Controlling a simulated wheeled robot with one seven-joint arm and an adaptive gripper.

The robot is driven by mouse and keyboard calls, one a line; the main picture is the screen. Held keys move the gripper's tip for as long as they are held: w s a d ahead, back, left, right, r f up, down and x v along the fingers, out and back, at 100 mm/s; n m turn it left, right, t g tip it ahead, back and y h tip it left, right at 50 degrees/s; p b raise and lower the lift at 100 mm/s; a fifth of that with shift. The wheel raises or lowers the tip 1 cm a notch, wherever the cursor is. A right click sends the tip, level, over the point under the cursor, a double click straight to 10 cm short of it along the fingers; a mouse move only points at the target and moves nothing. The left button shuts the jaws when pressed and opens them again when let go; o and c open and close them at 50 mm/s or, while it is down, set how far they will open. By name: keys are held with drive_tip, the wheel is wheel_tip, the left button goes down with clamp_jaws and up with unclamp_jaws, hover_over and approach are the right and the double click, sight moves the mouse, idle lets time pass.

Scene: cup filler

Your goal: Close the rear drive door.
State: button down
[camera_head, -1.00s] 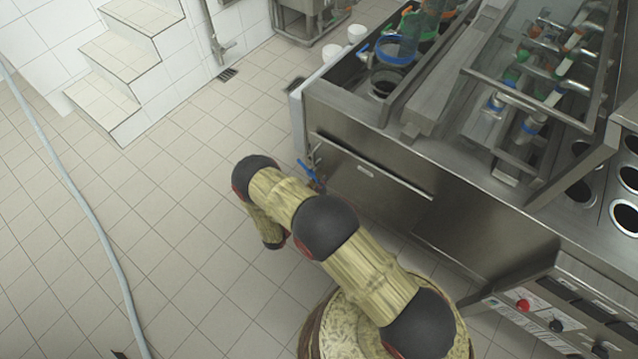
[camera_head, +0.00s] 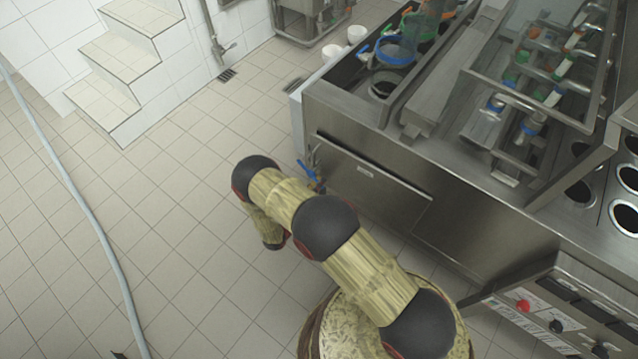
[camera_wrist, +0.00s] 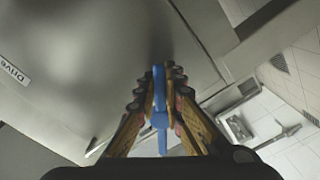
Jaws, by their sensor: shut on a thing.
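The rear drive door (camera_head: 375,190) is a flat steel panel on the end of the steel machine, with a small label. It stands nearly flush with the machine; a thin line shows along its top edge, and I cannot tell if it is fully closed. In the wrist view the door (camera_wrist: 75,70) fills the left, with "Drive" readable on its label. A blue handle (camera_head: 307,170) is at the door's left edge. My gripper (camera_wrist: 161,78) is shut on this blue handle (camera_wrist: 159,118), one finger each side. In the head view my gripper is mostly hidden.
The steel machine (camera_head: 470,225) fills the right, with a control panel (camera_head: 545,310) low on it. Tiled floor (camera_head: 180,200) is open to the left. A grey hose (camera_head: 85,210) lies there, and white tiled steps (camera_head: 120,60) stand at the back left.

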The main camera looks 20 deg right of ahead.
idle(0.4)
drive_tip(key=m+b, duration=0.1)
drive_tip(key=f+m+b, duration=0.1)
drive_tip(key=shift+w+a+m, duration=0.25)
drive_tip(key=shift+w+m, duration=0.05)
drive_tip(key=shift+w, duration=0.05)
drive_tip(key=shift+w+a+m+b, duration=0.15)
drive_tip(key=shift+m+b, duration=0.2)
drive_tip(key=shift+m, duration=0.35)
drive_tip(key=shift+f, duration=0.1)
drive_tip(key=shift+w+d+b, duration=0.4)
drive_tip(key=shift+b, duration=0.05)
